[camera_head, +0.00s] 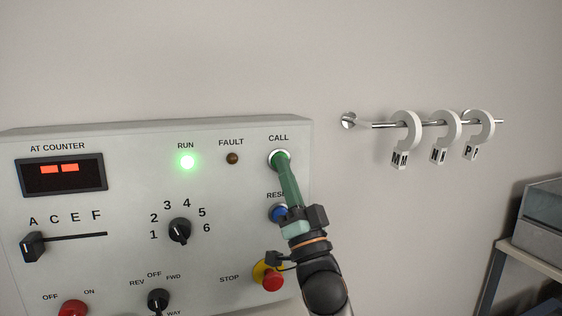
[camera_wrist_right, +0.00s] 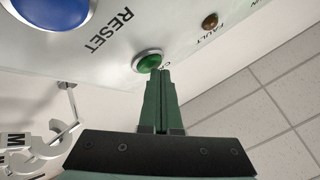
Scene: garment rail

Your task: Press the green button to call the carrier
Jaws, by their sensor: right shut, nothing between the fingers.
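The green CALL button (camera_wrist_right: 147,62) sits in a silver ring on the grey control panel (camera_head: 130,195). In the head view my right gripper (camera_head: 281,160) covers most of the button, and only part of its silver ring (camera_head: 271,158) shows clearly. My right gripper has green fingers and is shut and empty. In the right wrist view its fingertips (camera_wrist_right: 160,72) are at the lower edge of the button. I cannot tell whether they touch it. My left gripper is not in view.
The blue RESET button (camera_head: 277,213) is just below, partly behind my right gripper. The red STOP button (camera_head: 272,281) is lower down. The RUN lamp (camera_head: 187,161) glows green; the FAULT lamp (camera_head: 232,158) is dark. A rail (camera_head: 378,125) with white lettered hooks is at right.

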